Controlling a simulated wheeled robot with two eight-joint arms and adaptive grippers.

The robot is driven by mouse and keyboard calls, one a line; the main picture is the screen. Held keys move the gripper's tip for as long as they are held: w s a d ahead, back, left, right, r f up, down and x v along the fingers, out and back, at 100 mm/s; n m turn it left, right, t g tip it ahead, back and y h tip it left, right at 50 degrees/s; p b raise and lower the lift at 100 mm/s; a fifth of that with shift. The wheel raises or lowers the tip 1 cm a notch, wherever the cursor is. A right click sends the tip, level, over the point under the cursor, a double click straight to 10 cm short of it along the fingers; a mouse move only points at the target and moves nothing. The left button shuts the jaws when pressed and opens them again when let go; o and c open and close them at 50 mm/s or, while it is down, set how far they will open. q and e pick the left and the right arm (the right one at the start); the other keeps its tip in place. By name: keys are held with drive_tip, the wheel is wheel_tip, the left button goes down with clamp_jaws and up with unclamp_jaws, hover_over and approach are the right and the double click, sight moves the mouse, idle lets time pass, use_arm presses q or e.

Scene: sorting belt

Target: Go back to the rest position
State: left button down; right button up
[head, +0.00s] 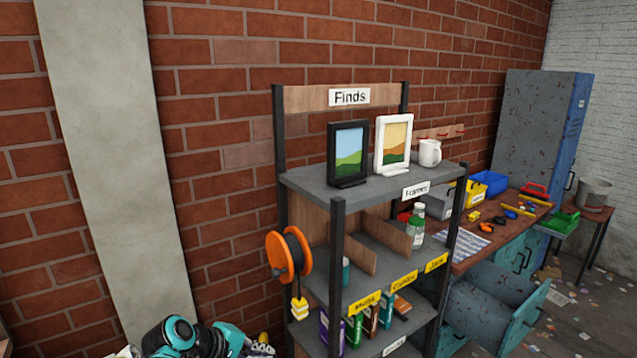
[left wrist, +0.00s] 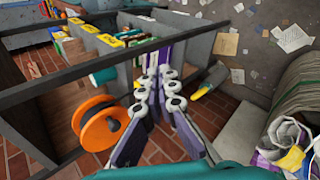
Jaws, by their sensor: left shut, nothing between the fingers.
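My left gripper (head: 262,347) shows at the bottom edge of the head view, below and left of the shelf rack (head: 338,290), partly cut off. In the left wrist view its two fingers (left wrist: 166,72) are together with nothing between them. It is beside the rack, and I see no contact with it. My right gripper is in neither view.
An orange cable reel (head: 289,255) hangs on the rack's left side, close above my left arm. Its orange disc (left wrist: 98,124) is left of the fingers in the wrist view. Two picture frames and a white mug (head: 429,153) stand on the top shelf. A workbench (head: 482,238) is at right.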

use_arm(q)
drive_tip(key=s+a+f+m+y, duration=0.2)
drive_tip(key=s+m, duration=0.3)
drive_tip(key=s, duration=0.4)
drive_tip(key=s+a+f+m+y, duration=0.2)
drive_tip(key=s+a+m+y, duration=0.1)
drive_tip(key=s, duration=0.6)
drive_tip(key=m+y, duration=0.1)
drive_tip(key=m, duration=0.1)
drive_tip(key=shift+a+m+t, duration=0.2)
drive_tip(key=shift+m+t, duration=0.1)
drive_tip(key=shift+t, duration=0.1)
